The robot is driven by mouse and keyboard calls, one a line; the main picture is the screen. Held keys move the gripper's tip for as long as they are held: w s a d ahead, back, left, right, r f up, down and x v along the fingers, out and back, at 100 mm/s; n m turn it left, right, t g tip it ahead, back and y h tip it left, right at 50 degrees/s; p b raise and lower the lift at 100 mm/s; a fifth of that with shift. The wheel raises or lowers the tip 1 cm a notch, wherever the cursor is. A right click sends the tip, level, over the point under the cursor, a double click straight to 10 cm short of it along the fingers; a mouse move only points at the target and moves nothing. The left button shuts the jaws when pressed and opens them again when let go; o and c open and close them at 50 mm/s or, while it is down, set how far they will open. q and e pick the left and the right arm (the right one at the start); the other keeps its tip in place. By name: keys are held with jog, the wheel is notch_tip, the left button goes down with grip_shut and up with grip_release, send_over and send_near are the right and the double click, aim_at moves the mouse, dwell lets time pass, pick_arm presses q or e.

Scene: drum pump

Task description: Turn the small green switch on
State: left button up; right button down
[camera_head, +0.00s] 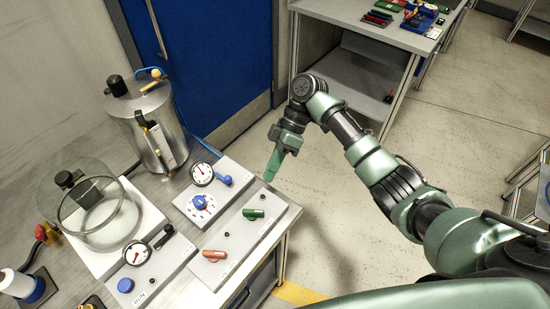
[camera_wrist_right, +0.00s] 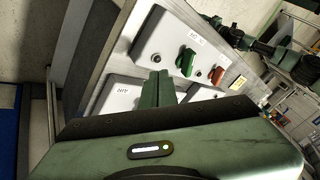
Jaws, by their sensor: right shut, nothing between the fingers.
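The small green switch (camera_head: 253,213) sits on a light grey panel box (camera_head: 240,235) at the right edge of the metal table. It also shows in the right wrist view (camera_wrist_right: 187,60), as an elongated green handle on the panel. My right gripper (camera_head: 270,174) is shut and empty, with its green fingers pointing down. It is above and beyond the switch in the head view, apart from it. In the right wrist view its fingers (camera_wrist_right: 159,88) show to the left of the switch. My left gripper is not in view.
A red switch (camera_head: 215,255) is on the same panel box. Beside it are a box with a blue knob (camera_head: 200,202) and gauge (camera_head: 203,173), a glass chamber (camera_head: 90,205) and a steel drum (camera_head: 150,125). Open floor lies to the right.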

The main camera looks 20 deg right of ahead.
aim_at(253, 214)
jog(key=p+x, duration=0.1)
jog(key=x, duration=0.2)
jog(key=shift+s+a+f, duration=0.2)
jog(key=shift+a, duration=0.05)
jog(key=s+p, duration=0.1)
jog(key=s+a+p, duration=0.1)
jog(key=s, duration=0.1)
jog(key=shift+a+f, duration=0.2)
jog(key=shift+f, duration=0.05)
jog(key=shift+s+a+f+p, duration=0.1)
jog(key=shift+s+p, duration=0.3)
jog(key=shift+s, duration=0.05)
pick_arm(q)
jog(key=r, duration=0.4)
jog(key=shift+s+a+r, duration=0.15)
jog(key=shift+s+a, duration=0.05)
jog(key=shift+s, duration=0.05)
pick_arm(e)
jog(key=shift+w+a+f, duration=0.1)
jog(key=shift+w, duration=0.05)
